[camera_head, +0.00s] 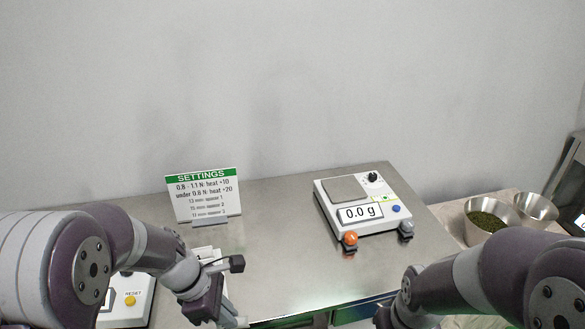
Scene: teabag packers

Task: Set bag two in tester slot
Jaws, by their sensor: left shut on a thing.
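My left gripper (232,319) is at the bottom edge, left of centre, below my dark wrist. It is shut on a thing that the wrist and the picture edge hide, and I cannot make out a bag. A white device (138,317) with a yellow RESET button, perhaps the tester, shows at the lower left beside my left arm. My arm covers much of it, and no slot can be made out. My right arm comes in at the lower right, its gripper below the picture.
A scale (382,214) reading 0.0 g stands on the steel table (285,240), with an orange-topped and a blue-grey piece at its front. A SETTINGS sign (204,194) stands at the back left. Two metal bowls, one (487,218) holding green leaves, are right. The table's middle is clear.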

